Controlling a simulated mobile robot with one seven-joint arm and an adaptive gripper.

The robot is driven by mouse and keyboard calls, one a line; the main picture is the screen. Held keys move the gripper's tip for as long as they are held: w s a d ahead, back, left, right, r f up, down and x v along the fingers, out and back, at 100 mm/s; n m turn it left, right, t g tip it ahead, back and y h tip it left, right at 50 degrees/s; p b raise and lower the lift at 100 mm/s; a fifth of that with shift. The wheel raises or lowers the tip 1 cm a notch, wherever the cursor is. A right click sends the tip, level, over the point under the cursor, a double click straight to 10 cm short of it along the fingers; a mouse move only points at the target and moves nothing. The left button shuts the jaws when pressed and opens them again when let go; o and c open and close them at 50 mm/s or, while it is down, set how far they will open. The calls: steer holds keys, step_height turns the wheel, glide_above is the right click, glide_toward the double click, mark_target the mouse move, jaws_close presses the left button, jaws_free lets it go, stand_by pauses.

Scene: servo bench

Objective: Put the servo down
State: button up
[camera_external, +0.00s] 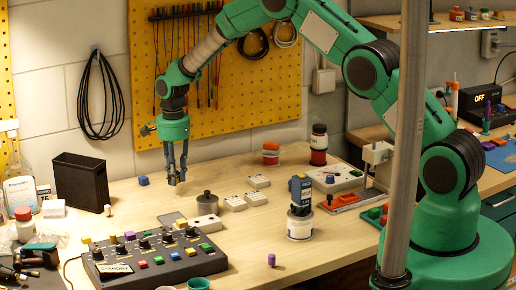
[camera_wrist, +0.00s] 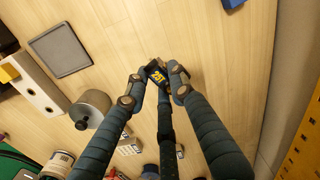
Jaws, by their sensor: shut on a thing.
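My gripper (camera_external: 175,180) hangs pointing down over the bench (camera_external: 135,215). In the wrist view its fingers (camera_wrist: 157,80) are closed around the servo (camera_wrist: 157,73), a small dark block with yellow marking. The servo is largely hidden by the fingers and is hard to make out in the external view. It appears held above the bare wood, though the exact gap beneath it is unclear.
A flat grey tray (camera_wrist: 60,52), a white block with holes (camera_wrist: 38,88) and a grey metal cylinder (camera_wrist: 90,108) are nearby. A control box (camera_external: 150,258) stands in front. Bare wood surrounds the fingertips.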

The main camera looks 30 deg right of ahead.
steer(key=shift+f, duration=1.85)
steer(key=shift+f, duration=0.1)
steer(key=o, duration=1.1)
steer(key=shift+c, duration=0.2)
step_height(320, 180, up, 12)
steer(key=shift+s+r, duration=0.1)
